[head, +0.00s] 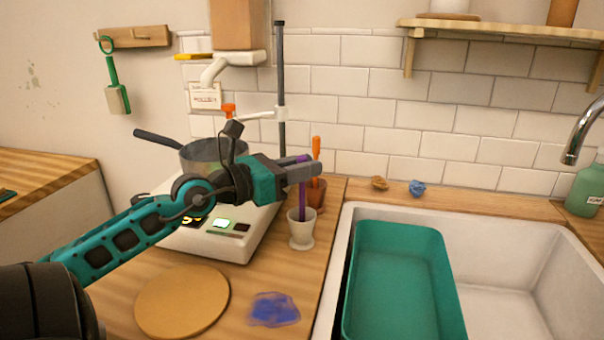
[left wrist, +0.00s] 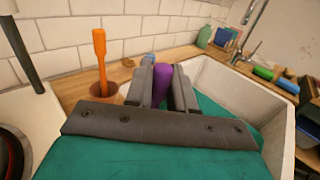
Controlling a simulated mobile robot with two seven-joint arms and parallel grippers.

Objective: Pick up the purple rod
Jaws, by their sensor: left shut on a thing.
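The purple rod (head: 302,202) stands roughly upright, its lower end inside a small white cup (head: 301,232) on the wooden counter. My left gripper (head: 304,170) reaches in from the left and is shut on the rod's upper part. In the left wrist view the rod (left wrist: 162,84) shows between the two grey fingers of my gripper (left wrist: 162,88). The cup is hidden in that view. My right gripper is not in view.
A brown cup (head: 317,194) with an orange-handled tool stands just behind. A white sink (head: 510,250) with a teal tub (head: 400,280) lies to the right. A white appliance with a pot (head: 203,155) stands left. A round board (head: 182,302) lies in front.

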